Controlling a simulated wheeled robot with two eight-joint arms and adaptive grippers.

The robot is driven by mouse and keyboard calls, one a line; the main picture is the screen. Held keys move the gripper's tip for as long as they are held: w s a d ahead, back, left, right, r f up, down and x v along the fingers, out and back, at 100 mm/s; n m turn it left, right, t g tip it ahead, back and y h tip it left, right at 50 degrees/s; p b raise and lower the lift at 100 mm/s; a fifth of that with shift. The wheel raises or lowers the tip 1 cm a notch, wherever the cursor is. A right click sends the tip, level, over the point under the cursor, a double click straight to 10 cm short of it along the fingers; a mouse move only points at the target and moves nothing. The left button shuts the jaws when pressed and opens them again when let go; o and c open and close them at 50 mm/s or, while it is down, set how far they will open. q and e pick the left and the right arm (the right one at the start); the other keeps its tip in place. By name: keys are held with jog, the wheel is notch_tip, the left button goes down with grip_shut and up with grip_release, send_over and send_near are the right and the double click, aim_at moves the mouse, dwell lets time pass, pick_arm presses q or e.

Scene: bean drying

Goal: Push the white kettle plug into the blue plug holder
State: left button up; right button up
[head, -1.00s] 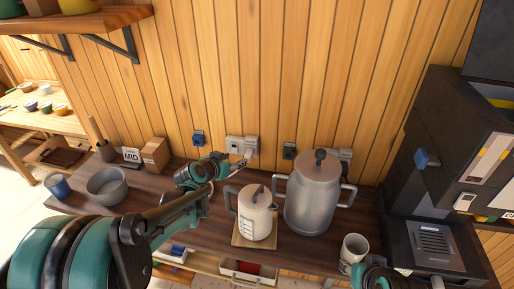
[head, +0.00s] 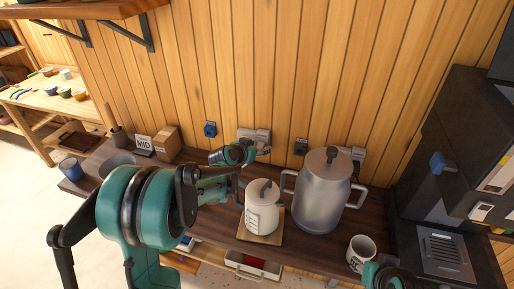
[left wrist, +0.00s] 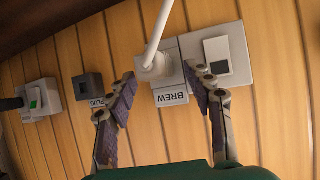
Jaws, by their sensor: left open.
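The white kettle plug (left wrist: 154,66) sits at the white wall socket (left wrist: 184,54), above the BREW label in the left wrist view, its white cord running up. My left gripper (left wrist: 161,74) is open, one finger on each side of the plug; contact is not clear. In the head view the gripper (head: 258,153) is in front of the socket (head: 254,134) and hides the plug. The blue plug holder (head: 210,129) is on the wall left of that socket and outside the left wrist view. The right gripper's fingers are out of view.
The white kettle (head: 262,212) and a grey urn (head: 322,193) stand on the dark counter below. A dark holder (head: 301,146) and second socket (head: 357,156) are on the wall to the right. A mug (head: 361,252) stands at the front right.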

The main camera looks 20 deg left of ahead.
pick_arm(q)
jog(key=shift+c, duration=0.2)
grip_shut()
jog(key=shift+s, duration=0.15)
jog(key=shift+s, duration=0.1)
